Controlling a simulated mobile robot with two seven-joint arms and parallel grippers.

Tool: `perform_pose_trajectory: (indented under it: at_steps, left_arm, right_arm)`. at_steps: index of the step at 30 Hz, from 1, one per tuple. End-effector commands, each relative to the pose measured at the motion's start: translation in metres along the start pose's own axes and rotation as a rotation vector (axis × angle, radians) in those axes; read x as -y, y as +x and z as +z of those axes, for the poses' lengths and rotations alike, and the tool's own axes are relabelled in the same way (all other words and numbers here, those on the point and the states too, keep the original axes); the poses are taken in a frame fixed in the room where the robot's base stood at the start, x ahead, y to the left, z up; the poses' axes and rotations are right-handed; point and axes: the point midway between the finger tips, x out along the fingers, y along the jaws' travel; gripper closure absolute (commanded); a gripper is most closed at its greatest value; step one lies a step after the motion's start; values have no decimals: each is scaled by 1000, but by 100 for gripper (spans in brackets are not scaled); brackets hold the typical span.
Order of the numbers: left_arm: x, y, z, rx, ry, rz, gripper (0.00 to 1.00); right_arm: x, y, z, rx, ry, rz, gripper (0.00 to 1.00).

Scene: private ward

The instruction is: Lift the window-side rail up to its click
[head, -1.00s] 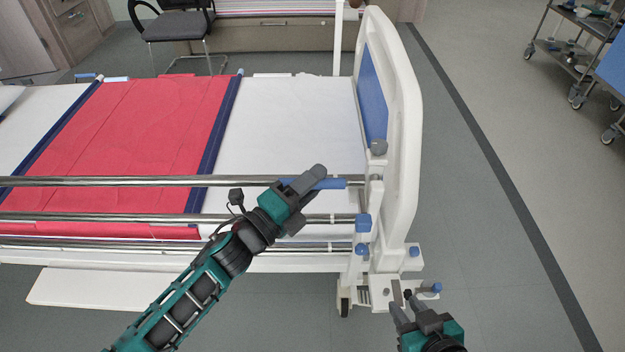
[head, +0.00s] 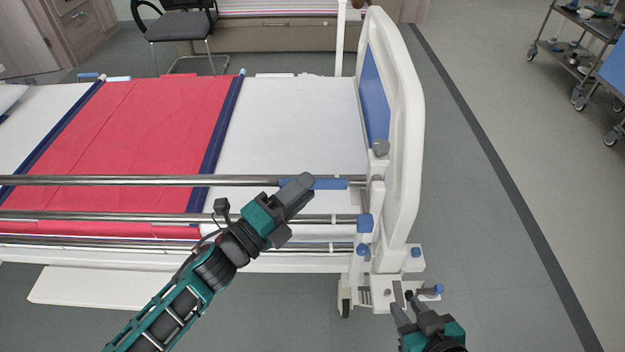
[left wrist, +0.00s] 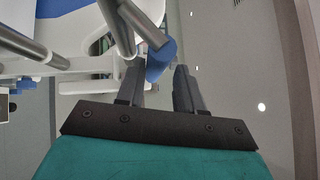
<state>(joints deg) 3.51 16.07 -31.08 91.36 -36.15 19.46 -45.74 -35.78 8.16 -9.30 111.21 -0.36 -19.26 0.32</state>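The near-side bed rail (head: 110,181) is a set of long chrome bars in the head view, with a blue grip sleeve (head: 330,184) at the right end of its top bar. I cannot tell from the frames which side faces the window. My left gripper (head: 303,186) is at the left end of the sleeve and hides part of it. In the left wrist view its fingers (left wrist: 160,85) stand apart, with the blue sleeve (left wrist: 161,60) at their tips, nearer the left finger. My right gripper (head: 405,308) is low beside the bed's foot, fingers apart and empty.
The white footboard (head: 405,130) with a blue panel stands right of the rail. A red cover (head: 150,140) lies on the bed. A chair (head: 180,25) stands behind. Floor to the right is clear up to a trolley (head: 570,50).

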Motion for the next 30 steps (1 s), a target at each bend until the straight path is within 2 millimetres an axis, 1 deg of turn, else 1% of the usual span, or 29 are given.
perform_pose_trajectory:
  at_steps: [1,6,9,12,15,18,30]
  left_arm:
    - [-2,-14,0,0,1,3,66]
    - [-2,-52,0,1,-1,3,66]
    - [-2,-70,0,0,-1,3,66]
    - [-2,-82,0,1,0,3,66]
    - [-1,-89,1,1,0,1,66]
    - [0,-92,1,1,0,1,66]
    - [-1,-92,1,1,-1,2,66]
  right_arm:
    - [0,1,1,0,0,0,67]
    - [0,3,4,0,0,0,67]
    - [0,4,6,0,0,-1,67]
    - [0,5,7,0,0,-1,67]
    - [0,5,8,0,0,-1,67]
    - [0,5,8,0,0,-1,67]
    - [0,5,8,0,0,-1,67]
